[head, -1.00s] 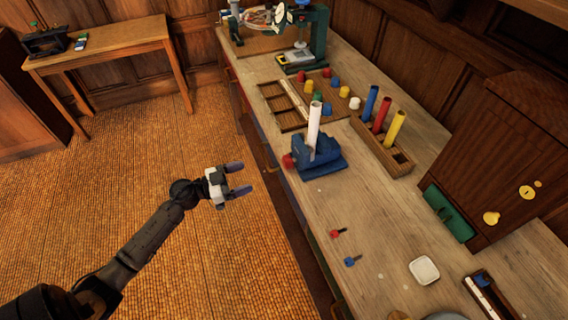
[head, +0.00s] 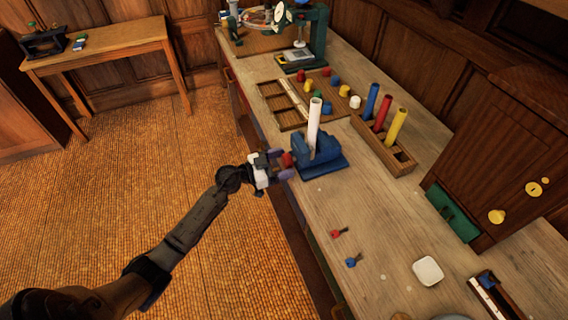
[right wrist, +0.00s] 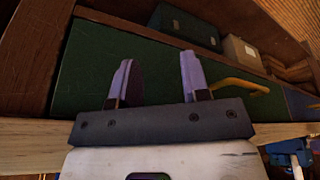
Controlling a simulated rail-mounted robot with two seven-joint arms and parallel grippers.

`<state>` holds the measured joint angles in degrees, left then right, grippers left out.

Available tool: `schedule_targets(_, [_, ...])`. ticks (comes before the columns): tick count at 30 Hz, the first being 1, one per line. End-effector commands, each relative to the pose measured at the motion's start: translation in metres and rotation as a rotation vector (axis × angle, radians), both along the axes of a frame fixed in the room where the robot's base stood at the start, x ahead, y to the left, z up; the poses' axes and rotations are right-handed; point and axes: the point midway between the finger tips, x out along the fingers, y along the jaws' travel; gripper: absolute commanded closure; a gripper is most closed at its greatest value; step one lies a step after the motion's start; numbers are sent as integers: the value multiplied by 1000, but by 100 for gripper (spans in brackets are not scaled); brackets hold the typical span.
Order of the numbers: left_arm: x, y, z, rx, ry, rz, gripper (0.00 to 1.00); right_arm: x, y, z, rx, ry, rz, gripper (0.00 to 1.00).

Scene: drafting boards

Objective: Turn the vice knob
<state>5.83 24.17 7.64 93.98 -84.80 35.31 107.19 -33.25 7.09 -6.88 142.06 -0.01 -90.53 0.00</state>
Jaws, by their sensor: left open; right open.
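The blue vice (head: 319,154) sits near the bench's left edge and holds an upright white cylinder (head: 314,118). Its red knob (head: 288,160) sticks out to the left, over the bench edge. My left gripper (head: 281,164) is open, with its purple fingers on either side of the red knob; I cannot tell whether they touch it. My right gripper is not in the head view. In the right wrist view my right gripper (right wrist: 157,85) is open and empty, with its two purple fingers apart in front of a green drawer front.
The green drawer (right wrist: 115,80) has a yellow handle (right wrist: 240,86).

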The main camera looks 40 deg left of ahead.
Motion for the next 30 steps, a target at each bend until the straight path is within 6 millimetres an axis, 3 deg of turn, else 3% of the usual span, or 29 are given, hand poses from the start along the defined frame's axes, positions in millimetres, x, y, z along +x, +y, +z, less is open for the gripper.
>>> schedule_targets(13, [6, -3, 1, 1, 0, 0, 25, 0, 2, -1, 8, -1, -6, 57])
schedule_targets(27, [6, -3, 0, 1, 0, 0, 69, 0, 1, -1, 3, -1, -1, 57])
schedule_targets(30, [6, -3, 1, 1, 0, 0, 74, 0, 0, -1, -1, -1, 1, 57])
